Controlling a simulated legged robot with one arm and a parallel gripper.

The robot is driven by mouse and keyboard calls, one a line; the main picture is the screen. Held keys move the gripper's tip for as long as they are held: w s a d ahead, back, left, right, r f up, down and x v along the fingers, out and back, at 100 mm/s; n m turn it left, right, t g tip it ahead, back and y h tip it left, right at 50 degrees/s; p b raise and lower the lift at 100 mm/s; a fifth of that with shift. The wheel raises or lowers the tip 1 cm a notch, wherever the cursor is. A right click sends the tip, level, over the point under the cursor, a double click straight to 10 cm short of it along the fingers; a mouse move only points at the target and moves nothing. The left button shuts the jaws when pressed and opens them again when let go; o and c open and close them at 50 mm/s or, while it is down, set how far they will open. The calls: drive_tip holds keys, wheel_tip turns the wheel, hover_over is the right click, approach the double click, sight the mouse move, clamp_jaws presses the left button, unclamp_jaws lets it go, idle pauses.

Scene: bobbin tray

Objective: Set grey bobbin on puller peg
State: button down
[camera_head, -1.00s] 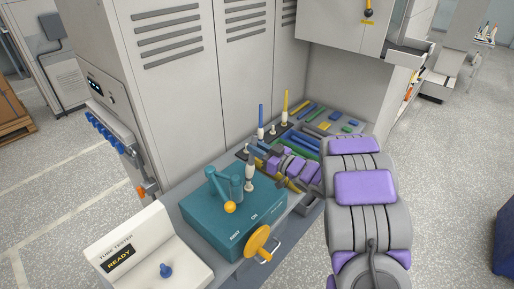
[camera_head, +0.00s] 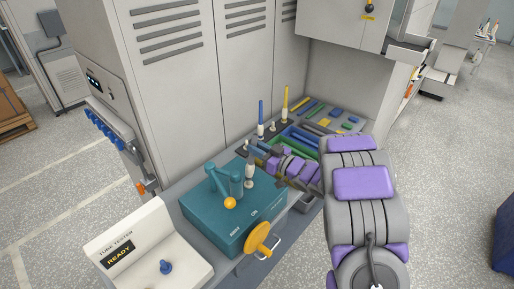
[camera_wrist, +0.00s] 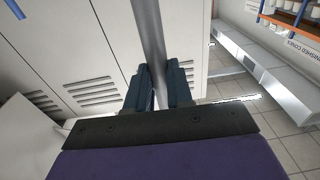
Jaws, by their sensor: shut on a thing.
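My gripper (camera_head: 254,152) is shut on the grey bobbin (camera_head: 249,160), a slim grey tube with a white lower part. It stands roughly upright by the back right edge of the teal box; I cannot tell whether its foot touches anything. In the wrist view the grey tube (camera_wrist: 150,35) runs up from between the dark fingers (camera_wrist: 160,88). The teal box (camera_head: 216,223), apparently the puller, bears teal upright parts (camera_head: 236,184) and an orange ball knob (camera_head: 230,203). I cannot pick out its peg clearly.
A blue bobbin (camera_head: 261,108) and a yellow bobbin (camera_head: 285,97) stand behind the gripper, near a tray with coloured pieces (camera_head: 325,122). A white tube tester (camera_head: 146,249) stands at the front left. Tall grey cabinets (camera_head: 190,90) rise behind.

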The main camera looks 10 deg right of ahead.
drive_tip(key=c, duration=1.3)
unclamp_jaws()
drive_tip(key=v, duration=1.1)
drive_tip(key=shift+p, duration=0.4)
